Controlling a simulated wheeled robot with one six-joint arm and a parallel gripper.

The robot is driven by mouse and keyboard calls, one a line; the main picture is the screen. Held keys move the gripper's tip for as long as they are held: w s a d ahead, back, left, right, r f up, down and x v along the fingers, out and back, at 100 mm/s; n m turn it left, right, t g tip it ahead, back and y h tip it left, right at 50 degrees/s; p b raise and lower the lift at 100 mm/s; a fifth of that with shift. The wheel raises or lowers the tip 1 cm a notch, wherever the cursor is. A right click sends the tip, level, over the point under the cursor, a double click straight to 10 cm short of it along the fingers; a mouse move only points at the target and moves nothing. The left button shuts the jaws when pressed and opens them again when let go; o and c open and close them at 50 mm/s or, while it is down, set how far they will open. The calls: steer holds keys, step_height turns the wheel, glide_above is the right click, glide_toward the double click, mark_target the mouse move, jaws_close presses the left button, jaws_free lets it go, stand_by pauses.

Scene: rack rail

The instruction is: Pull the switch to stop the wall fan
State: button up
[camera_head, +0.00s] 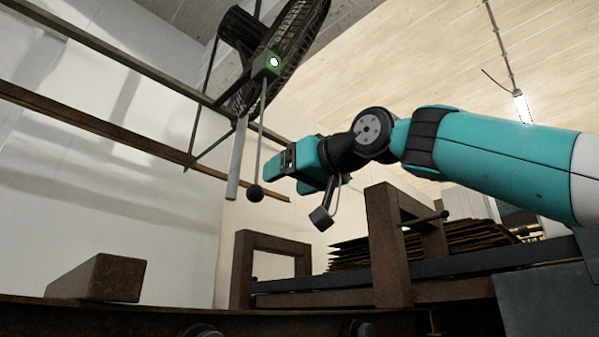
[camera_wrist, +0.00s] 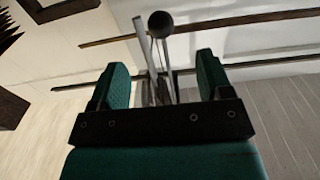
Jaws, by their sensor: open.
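The wall fan (camera_head: 285,50) hangs at the top of the head view, with a small box showing a lit green light (camera_head: 273,62). A thin pull rod hangs from that box and ends in a dark ball (camera_head: 255,193); a thicker grey tube (camera_head: 236,165) hangs beside it. My gripper (camera_head: 283,168) is open and empty, just right of the rod and a little above the ball in the head view. In the wrist view the ball (camera_wrist: 160,24) shows beyond and between the open fingers of my gripper (camera_wrist: 168,75), apart from them.
A brown rail (camera_head: 100,118) runs along the white wall. Below stand a rusty frame (camera_head: 388,245), a stack of flat brown sheets (camera_head: 430,243) and a brown block (camera_head: 103,278). A lamp (camera_head: 522,106) hangs at the upper right. The space around the ball looks clear.

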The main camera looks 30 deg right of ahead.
mark_target(262, 191)
steer(key=x, duration=1)
steer(key=shift+p, duration=0.4)
steer(key=shift+c, duration=0.4)
steer(key=c, duration=0.9)
